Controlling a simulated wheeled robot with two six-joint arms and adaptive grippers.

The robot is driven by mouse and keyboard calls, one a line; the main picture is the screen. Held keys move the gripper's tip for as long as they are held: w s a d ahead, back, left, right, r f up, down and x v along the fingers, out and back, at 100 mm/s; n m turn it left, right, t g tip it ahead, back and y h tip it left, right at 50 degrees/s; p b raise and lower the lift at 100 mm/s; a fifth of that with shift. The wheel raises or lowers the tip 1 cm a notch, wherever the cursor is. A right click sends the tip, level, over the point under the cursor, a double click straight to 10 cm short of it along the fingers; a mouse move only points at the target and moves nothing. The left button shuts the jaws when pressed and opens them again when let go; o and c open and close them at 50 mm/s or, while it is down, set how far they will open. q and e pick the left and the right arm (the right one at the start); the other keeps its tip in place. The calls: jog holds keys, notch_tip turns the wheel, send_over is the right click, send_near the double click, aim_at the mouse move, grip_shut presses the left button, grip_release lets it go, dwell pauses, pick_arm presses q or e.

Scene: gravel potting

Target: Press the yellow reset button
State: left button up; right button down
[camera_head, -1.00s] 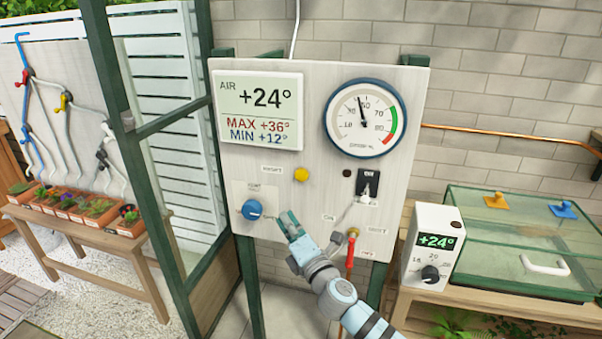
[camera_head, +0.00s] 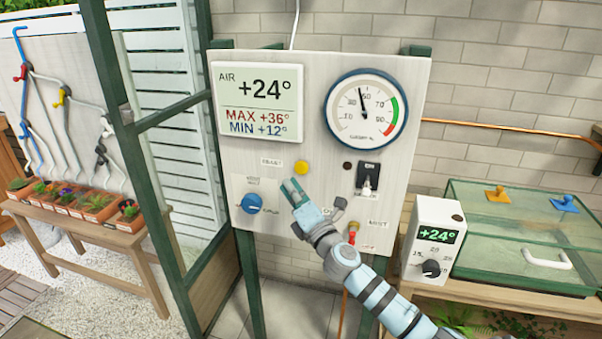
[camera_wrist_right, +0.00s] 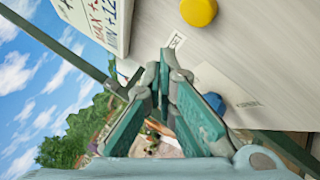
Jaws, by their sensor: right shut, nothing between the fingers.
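The yellow reset button (camera_head: 301,167) is a round knob on the pale control panel, below the air display. It also shows at the top of the right wrist view (camera_wrist_right: 198,11). My right gripper (camera_head: 291,189) is in front of the panel, just below the button and apart from it in the picture. Its fingers are shut and empty; in the right wrist view the fingertips (camera_wrist_right: 172,62) meet below and left of the button. How far the fingertips are from the panel is hard to tell. My left gripper is not in view.
A blue knob (camera_head: 252,204) sits left of my right gripper. A black switch (camera_head: 367,180) and a red-handled valve (camera_head: 352,233) are to the right. The air display (camera_head: 258,102) and a round gauge (camera_head: 366,108) are above. A thermostat box (camera_head: 433,240) stands at the right.

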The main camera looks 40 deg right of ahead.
jog(key=shift+w+d+b, duration=0.25)
jog(key=shift+w+d, duration=0.3)
jog(key=shift+d, duration=0.25)
jog(key=shift+w+d+b, duration=0.2)
jog(key=shift+w+d, duration=0.3)
jog(key=shift+d, duration=0.25)
jog(key=shift+d, duration=0.1)
jog(key=shift+w+d, duration=0.15)
jog(key=shift+d, duration=0.1)
jog(key=shift+w+d+b, duration=0.3)
jog(key=shift+w+d, duration=0.05)
jog(key=shift+d, duration=0.1)
dwell(1.0)
dwell(0.3)
jog(key=shift+s+a+p, duration=0.3)
jog(key=shift+s+a, duration=0.3)
jog(key=shift+a, duration=0.2)
jog(key=s+a, duration=0.1)
jog(key=s+a+p, duration=0.1)
jog(key=a, duration=0.2)
jog(key=shift+s+a+p, duration=0.1)
jog(key=shift+s+p, duration=0.25)
jog(key=shift+s, duration=0.05)
